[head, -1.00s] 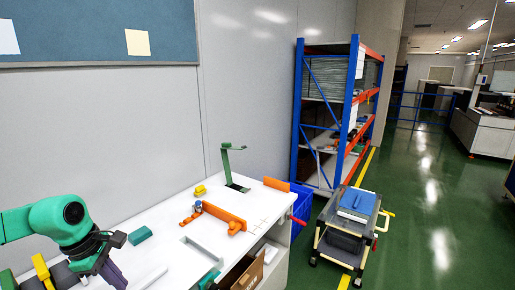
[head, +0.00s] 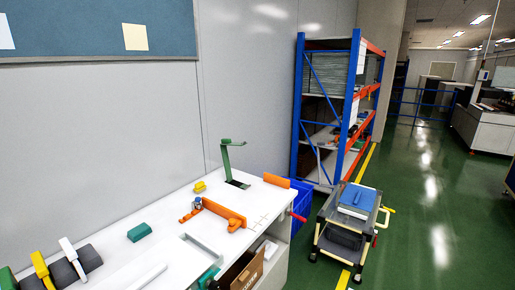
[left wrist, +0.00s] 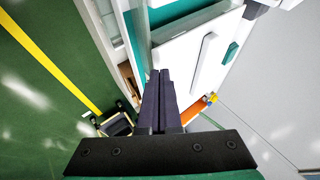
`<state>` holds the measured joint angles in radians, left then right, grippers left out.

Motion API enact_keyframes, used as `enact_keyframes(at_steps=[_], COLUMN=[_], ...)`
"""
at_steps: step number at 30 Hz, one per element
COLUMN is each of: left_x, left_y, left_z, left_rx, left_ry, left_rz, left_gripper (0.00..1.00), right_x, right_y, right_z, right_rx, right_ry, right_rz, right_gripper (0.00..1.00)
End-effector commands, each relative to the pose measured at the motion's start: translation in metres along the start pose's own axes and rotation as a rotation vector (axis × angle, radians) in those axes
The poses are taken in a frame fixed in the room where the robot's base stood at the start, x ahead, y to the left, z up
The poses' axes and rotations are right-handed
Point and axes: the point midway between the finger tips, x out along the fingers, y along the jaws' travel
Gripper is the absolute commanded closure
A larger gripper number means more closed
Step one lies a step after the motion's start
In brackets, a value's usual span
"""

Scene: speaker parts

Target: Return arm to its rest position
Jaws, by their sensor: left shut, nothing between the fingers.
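My left gripper (left wrist: 160,75) shows in the left wrist view with its two dark fingers pressed together and nothing between them. It is above the white workbench (left wrist: 188,50). My left arm does not show in the head view. The white workbench (head: 118,265) lies along the wall there. My right gripper is in neither view.
On the bench are a teal block (head: 140,232), an orange bar (head: 224,213), a green stand (head: 228,160) and dark cylinders with yellow and white pieces (head: 72,265) at left. A cart (head: 345,227) and blue-orange shelving (head: 335,110) stand beyond.

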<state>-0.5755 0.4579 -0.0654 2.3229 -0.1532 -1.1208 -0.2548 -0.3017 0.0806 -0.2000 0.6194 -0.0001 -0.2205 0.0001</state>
Motion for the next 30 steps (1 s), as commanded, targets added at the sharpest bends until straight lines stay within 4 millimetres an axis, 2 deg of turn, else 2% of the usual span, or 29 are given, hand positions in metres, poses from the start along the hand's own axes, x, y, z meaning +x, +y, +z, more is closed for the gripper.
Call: enact_keyframes(at_steps=[3,9,17,23,26,27,29,30], left_x=[-0.015,-0.053,0.036,0.108,0.148,0.163,0.182,0.192], left_y=[0.045,0.111,0.172,0.238,0.286,0.308,0.344,0.366], left_z=[0.006,0.003,0.035,0.079,0.118,0.139,0.173,0.198], left_rx=[-0.25,-0.576,-0.555,-0.54,-0.529,-0.524,-0.514,-0.508], left_ry=[-0.086,-0.231,-0.278,-0.313,-0.339,-0.351,-0.371,-0.382], left_rz=[0.156,0.407,0.422,0.439,0.45,0.456,0.465,0.47], left_gripper=[1.0,1.0,1.0,1.0,1.0,1.0,1.0,1.0], right_x=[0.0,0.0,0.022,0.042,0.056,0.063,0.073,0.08], right_y=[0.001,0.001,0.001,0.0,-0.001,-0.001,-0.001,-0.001], right_z=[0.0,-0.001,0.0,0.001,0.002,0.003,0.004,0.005], right_rx=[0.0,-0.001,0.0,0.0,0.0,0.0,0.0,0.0], right_ry=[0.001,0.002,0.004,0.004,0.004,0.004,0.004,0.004], right_rz=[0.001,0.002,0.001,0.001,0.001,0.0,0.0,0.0], right_gripper=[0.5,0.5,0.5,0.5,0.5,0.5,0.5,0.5])
